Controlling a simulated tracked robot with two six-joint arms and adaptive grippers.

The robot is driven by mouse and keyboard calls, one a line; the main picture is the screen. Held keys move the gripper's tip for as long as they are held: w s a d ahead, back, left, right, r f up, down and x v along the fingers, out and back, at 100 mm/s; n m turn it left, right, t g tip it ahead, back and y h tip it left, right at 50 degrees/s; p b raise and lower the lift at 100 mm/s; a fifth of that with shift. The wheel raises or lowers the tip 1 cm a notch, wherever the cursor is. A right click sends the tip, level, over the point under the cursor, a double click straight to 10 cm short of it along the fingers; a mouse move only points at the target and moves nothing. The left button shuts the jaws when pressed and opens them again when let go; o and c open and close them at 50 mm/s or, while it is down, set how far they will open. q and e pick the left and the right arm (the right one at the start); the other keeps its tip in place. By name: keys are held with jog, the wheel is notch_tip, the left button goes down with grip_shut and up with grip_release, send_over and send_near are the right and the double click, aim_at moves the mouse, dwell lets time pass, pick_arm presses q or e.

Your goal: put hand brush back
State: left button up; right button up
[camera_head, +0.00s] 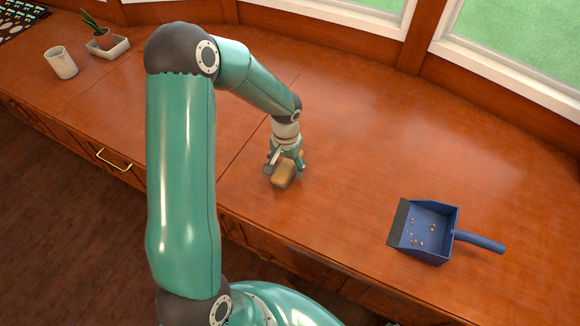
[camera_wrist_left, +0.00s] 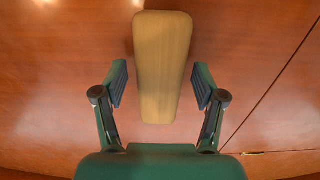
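The hand brush (camera_head: 284,176) shows as a pale wooden block on the red-brown counter, near its front edge; its bristles are hidden. In the left wrist view the brush (camera_wrist_left: 161,60) is a long tapered block pointing away from the palm. My left gripper (camera_head: 286,164) is right above and around it, low over the counter. In the wrist view the left gripper (camera_wrist_left: 160,84) is open, one finger on each side of the wood with a visible gap on both sides. A blue dustpan (camera_head: 450,236) with several small crumbs lies to the right. My right gripper is out of view.
A white cup (camera_head: 61,63) and a potted plant (camera_head: 103,38) in a white dish (camera_head: 108,48) stand at the far left. The counter (camera_head: 360,130) is clear between the brush and the dustpan. Window frames edge the back.

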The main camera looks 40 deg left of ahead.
aim_at(286, 166)
pick_arm(q)
jog(key=shift+r, duration=0.25)
notch_tip(286, 166, up, 12)
jog(key=p, duration=0.2)
jog(key=shift+f+p, duration=0.15)
jog(key=shift+p, duration=0.25)
